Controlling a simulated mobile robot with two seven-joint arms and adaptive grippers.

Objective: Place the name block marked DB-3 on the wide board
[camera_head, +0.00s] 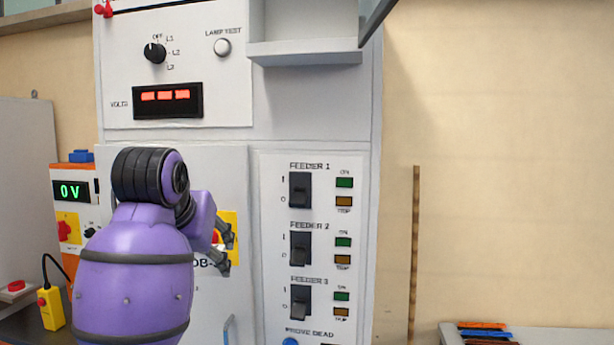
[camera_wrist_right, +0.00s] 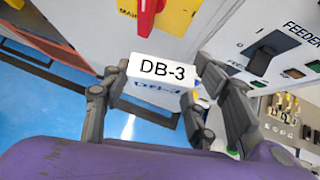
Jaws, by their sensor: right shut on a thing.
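The white name block marked DB-3 (camera_wrist_right: 160,69) is held at the fingertips of my right gripper (camera_wrist_right: 145,95), its lettering upright and readable in the wrist view. In the head view my right gripper (camera_head: 226,251) is in front of the white cabinet (camera_head: 247,110), beside the yellow sign. Dark lettering starting "DB-" shows by the fingers there; the rest is hidden, and I cannot tell if it is on the block. I cannot tell which surface is the wide board. My left gripper is not in view.
The feeder panel (camera_head: 328,225) with several black switches is just right of my gripper. A red handle (camera_wrist_right: 150,15) on a yellow plate is close above the block. An orange-and-white unit reading 0 V (camera_head: 68,205) stands left. A tray (camera_head: 540,338) is at lower right.

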